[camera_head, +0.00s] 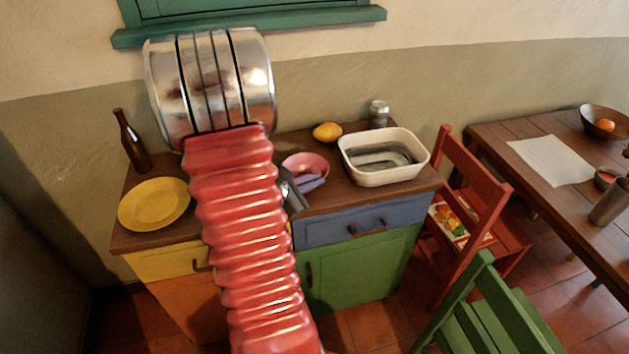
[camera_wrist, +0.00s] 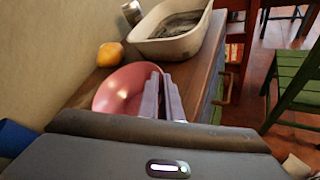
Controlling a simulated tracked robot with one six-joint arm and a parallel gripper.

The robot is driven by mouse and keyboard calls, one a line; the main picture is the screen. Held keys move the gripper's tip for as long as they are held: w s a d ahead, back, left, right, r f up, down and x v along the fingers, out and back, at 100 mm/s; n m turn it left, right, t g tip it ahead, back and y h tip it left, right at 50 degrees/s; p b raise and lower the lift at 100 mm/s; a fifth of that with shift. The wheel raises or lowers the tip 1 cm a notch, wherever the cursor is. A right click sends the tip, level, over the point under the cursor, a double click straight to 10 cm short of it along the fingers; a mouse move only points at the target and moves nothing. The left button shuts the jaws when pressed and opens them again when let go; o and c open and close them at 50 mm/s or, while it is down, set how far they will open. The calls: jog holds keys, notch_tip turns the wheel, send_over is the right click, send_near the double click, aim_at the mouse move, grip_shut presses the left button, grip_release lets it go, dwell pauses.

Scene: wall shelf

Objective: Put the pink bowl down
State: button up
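The pink bowl (camera_head: 308,162) is over the wooden counter top, beside my arm, with its open side up. In the wrist view the bowl (camera_wrist: 121,88) is just left of my fingers. My gripper (camera_head: 312,182) is at the bowl's near rim. In the wrist view the two fingers of my gripper (camera_wrist: 162,97) are close together, with the rim between them. The gripper looks shut on the rim. The bowl's underside is hidden, so I cannot tell whether it touches the counter (camera_head: 335,190).
A yellow plate (camera_head: 153,204) and brown bottle (camera_head: 131,141) are at the left. A red chair (camera_head: 470,190) stands right of the counter.

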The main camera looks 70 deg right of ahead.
jog(key=o, duration=0.4)
jog(key=shift+c, duration=0.2)
jog(key=shift+a+r, duration=0.1)
jog(key=v, duration=1.1)
jog(key=shift+w+a+r, duration=0.2)
jog(key=shift+w+a, duration=0.05)
jog(key=shift+a, duration=0.05)
dwell(0.5)
